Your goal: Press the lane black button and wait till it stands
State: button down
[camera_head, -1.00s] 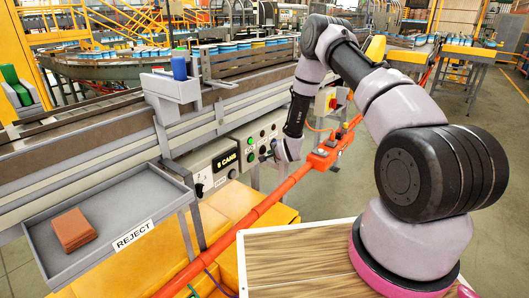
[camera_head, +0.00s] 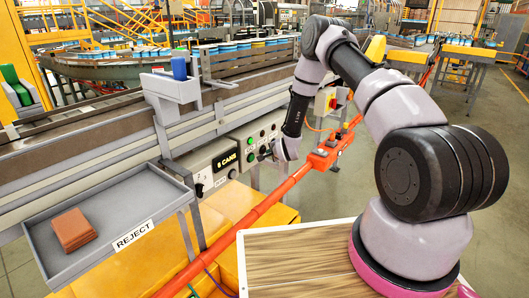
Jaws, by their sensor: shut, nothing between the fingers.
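The control box (camera_head: 239,161) hangs on the front of the conveyor, with a "6 CANS" sign beside several small round buttons. Green buttons (camera_head: 250,156) show on its face; a small dark button (camera_head: 262,150) shows near my gripper. My gripper (camera_head: 266,155) is shut and empty, its tip at or very close to the right part of the box. I cannot tell whether it touches a button, and the wrist hides part of the panel.
A grey reject tray (camera_head: 150,232) with brown blocks (camera_head: 73,229) stands at left. An orange rail (camera_head: 265,205) runs below the panel. A red-and-yellow switch box (camera_head: 328,102) stands behind my arm.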

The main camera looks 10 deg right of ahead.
jog(key=shift+w+a, duration=0.25)
jog(key=shift+a, duration=0.05)
dwell(0.8)
dwell(0.3)
jog(key=shift+s+d, duration=0.6)
jog(key=shift+d, duration=0.1)
jog(key=s+d, duration=0.3)
jog(key=shift+s+d, duration=0.2)
jog(key=shift+s, duration=0.05)
dwell(0.6)
